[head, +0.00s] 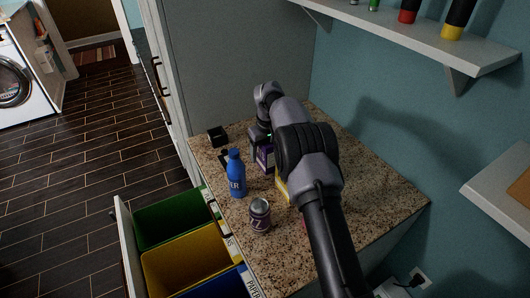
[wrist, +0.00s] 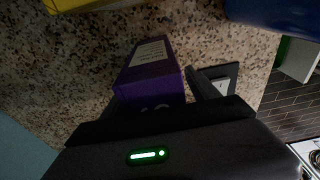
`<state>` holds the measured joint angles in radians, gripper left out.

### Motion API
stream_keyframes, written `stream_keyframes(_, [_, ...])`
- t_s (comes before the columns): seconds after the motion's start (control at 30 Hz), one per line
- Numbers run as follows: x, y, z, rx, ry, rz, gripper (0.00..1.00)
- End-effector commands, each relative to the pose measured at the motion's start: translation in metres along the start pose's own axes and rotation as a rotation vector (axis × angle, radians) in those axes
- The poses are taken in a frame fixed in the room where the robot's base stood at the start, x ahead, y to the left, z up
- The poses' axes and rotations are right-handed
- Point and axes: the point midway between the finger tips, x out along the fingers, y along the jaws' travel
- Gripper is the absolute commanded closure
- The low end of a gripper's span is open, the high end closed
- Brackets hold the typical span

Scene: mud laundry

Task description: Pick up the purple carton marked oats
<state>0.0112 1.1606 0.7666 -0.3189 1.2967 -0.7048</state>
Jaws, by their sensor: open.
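The purple carton (head: 267,160) stands on the speckled counter, partly hidden by my arm and gripper in the head view. In the wrist view the purple carton (wrist: 149,72) shows a pale label panel, with part of white lettering at its lower edge. My gripper (head: 258,141) is open, close to the carton's upper part. In the wrist view the dark gripper body covers the carton's near end. I cannot tell whether the fingers touch the carton.
A blue bottle (head: 237,176) and a dark can (head: 260,216) stand left of my arm. A yellow item (head: 282,187) is partly behind my arm. A small black box (head: 217,136) sits at the counter's back left. Green (head: 172,219) and yellow (head: 190,262) bins sit in an open drawer.

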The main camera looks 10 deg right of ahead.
Motion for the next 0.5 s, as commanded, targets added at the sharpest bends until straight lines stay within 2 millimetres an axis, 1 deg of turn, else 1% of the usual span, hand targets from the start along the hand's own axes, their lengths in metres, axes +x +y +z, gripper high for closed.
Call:
stream_keyframes(0.1, [0.0000, 0.0000, 0.0000, 0.000, 0.000, 0.000, 0.31])
stream_keyframes(0.13, [0.0000, 0.0000, 0.0000, 0.000, 0.000, 0.000, 0.33])
stream_keyframes(0.43, [-0.0001, 0.0000, -0.0001, 0.000, 0.000, 0.000, 0.92])
stream_keyframes(0.47, [-0.0002, 0.0000, -0.0001, 0.000, 0.001, 0.000, 0.95])
stream_keyframes(0.5, [-0.0002, 0.0000, -0.0001, 0.000, 0.001, 0.000, 0.95])
